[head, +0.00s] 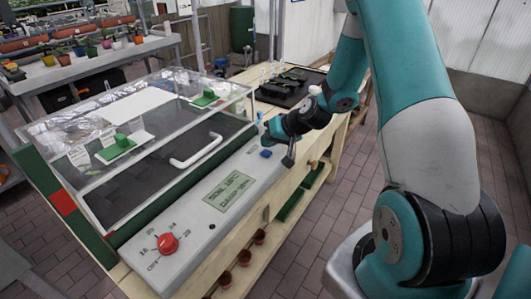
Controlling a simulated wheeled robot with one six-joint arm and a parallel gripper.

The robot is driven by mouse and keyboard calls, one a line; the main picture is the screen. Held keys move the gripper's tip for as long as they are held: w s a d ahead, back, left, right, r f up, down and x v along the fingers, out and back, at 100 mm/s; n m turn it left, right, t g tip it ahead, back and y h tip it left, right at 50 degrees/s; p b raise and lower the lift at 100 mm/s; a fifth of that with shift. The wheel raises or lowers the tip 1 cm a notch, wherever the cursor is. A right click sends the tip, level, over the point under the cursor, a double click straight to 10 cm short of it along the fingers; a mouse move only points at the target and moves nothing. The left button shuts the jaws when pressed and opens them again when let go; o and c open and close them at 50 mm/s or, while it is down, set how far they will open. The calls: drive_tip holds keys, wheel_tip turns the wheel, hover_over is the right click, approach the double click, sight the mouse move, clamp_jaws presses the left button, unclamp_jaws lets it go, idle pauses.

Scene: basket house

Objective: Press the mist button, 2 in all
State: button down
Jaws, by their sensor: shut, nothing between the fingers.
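A blue button (265,153) sits on the pale grey control panel (195,240), near its far right end; small print behind it is too small to read. My gripper (288,161) is shut and empty, pointing down just right of the blue button, near the panel's edge. It appears apart from the button, though its height above the panel is hard to judge. The panel also carries a greenish display (228,190) with soil and damp readings, and a red dial (168,244) with numbers around it.
A clear-lidded propagator box (140,135) with a white handle (196,150) stands behind the panel. A black tray (290,88) lies farther along the wooden bench. Terracotta pots (245,257) stand on the shelf below. Brick floor (335,235) lies open to the right.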

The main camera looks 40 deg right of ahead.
sight(268, 151)
drive_tip(key=shift+f, duration=0.15)
drive_tip(key=shift+f+b, duration=0.3)
drive_tip(key=shift+b, duration=0.1)
drive_tip(key=shift+f+b, duration=0.4)
drive_tip(key=shift+f, duration=0.05)
idle(0.4)
drive_tip(key=shift+r, duration=0.15)
drive_tip(key=shift+r+p, duration=0.65)
drive_tip(key=shift+r, duration=0.1)
drive_tip(key=shift+r+p, duration=1.8)
drive_tip(key=shift+r, duration=0.7)
idle(0.9)
